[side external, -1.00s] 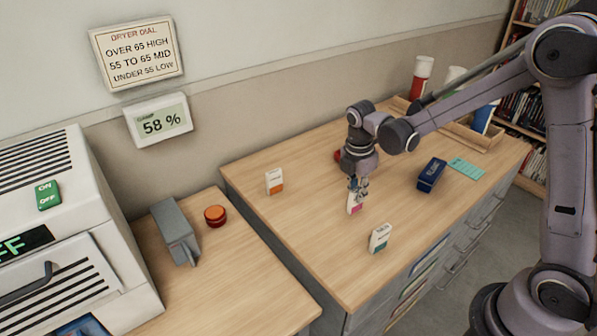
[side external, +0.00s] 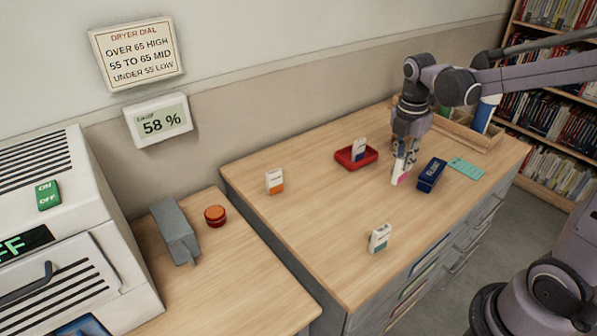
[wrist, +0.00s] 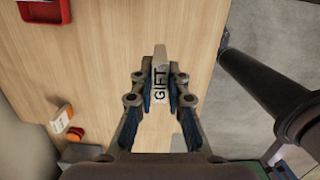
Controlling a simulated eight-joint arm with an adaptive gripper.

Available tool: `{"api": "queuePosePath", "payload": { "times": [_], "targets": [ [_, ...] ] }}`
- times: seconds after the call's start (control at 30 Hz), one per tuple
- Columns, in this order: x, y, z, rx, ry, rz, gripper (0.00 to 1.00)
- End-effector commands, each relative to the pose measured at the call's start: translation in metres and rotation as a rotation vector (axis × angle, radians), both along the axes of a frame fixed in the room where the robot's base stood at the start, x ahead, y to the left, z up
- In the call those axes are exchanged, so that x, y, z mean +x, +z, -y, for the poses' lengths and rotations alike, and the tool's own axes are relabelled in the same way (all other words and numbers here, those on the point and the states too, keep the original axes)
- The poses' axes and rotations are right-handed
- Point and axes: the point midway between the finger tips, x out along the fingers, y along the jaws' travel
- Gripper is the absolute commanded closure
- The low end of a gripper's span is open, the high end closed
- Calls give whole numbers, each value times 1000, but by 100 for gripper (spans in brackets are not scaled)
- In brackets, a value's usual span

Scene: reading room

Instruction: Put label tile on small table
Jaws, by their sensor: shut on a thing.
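My gripper (side external: 404,153) is shut on a white label tile with a pink band (side external: 400,175), low over the right part of the large wooden top (side external: 325,215). Whether the tile touches the wood I cannot tell. In the wrist view my gripper (wrist: 160,85) has the tile (wrist: 160,80) between its fingers, with "GIFT" on its edge. Other tiles stand upright: orange-banded (side external: 274,182), green-banded (side external: 379,238), and blue-banded (side external: 359,149) in a red tray (side external: 345,155). A lower wooden surface (side external: 225,280) lies to the left; which surface is the small table is unclear.
A dark blue box (side external: 431,175) stands close right of the held tile, beside a teal card (side external: 466,167). A wooden organizer (side external: 455,130) is behind. The left surface bears a grey device (side external: 175,232) and a red-orange button (side external: 215,215).

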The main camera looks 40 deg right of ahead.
Motion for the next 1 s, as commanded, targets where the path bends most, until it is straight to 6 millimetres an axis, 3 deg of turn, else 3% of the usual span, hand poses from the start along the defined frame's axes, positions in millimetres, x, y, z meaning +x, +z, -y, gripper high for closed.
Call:
{"api": "queuePosePath", "payload": {
  "times": [0.17,0.3,0.5,0.8,1.0],
  "targets": [
    [41,-3,-47,1,178,0,100],
    [74,-8,-103,1,358,-1,100],
    [106,-20,-190,1,605,-2,100],
    [117,-41,-323,-1,939,-2,100],
    [110,-51,-382,-2,1080,-2,100]
  ]
}}
